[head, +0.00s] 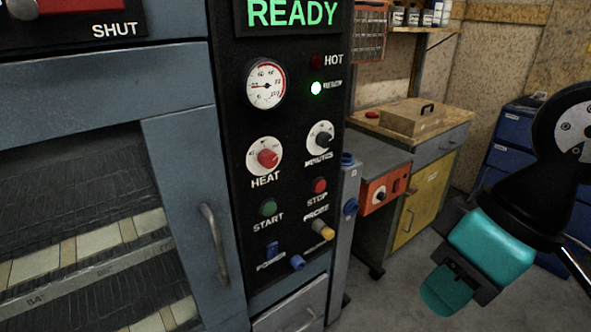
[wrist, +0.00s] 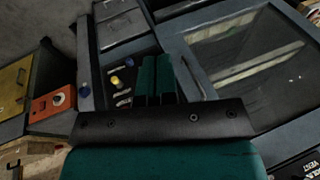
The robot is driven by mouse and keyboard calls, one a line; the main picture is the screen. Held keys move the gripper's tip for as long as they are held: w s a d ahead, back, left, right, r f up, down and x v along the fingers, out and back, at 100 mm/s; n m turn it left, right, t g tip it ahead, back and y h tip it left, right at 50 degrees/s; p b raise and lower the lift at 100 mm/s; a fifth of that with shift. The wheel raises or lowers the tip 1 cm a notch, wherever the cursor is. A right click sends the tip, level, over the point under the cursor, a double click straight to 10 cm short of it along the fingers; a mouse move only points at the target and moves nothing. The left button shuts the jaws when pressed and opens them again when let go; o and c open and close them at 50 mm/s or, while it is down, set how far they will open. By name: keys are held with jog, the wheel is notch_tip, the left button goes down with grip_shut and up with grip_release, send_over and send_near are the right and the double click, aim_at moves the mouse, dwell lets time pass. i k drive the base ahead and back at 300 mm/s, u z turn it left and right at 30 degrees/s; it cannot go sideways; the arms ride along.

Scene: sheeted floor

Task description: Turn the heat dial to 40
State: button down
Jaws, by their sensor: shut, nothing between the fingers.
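The heat dial (head: 267,158) is a red knob on a round white scale, above the word HEAT on the black control panel (head: 290,110). The scale figures are too small to read, so I cannot tell its setting. My gripper (head: 446,291) is at the lower right of the head view, well apart from the panel, shut and empty. In the wrist view the teal fingers (wrist: 159,78) are together and cover part of the panel. The heat dial cannot be made out there.
A dark minutes knob (head: 322,138) sits right of the heat dial. Below are a green start button (head: 268,208), a red stop button (head: 320,185) and a yellow probe plug (head: 323,230). A door handle (head: 214,243) juts out at left. Floor right of the oven is open.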

aim_at(267, 158)
jog(key=u, duration=0.45)
jog(key=k, duration=1.1)
jog(key=z, duration=0.05)
jog(key=i, duration=0.85)
jog(key=u, duration=0.2)
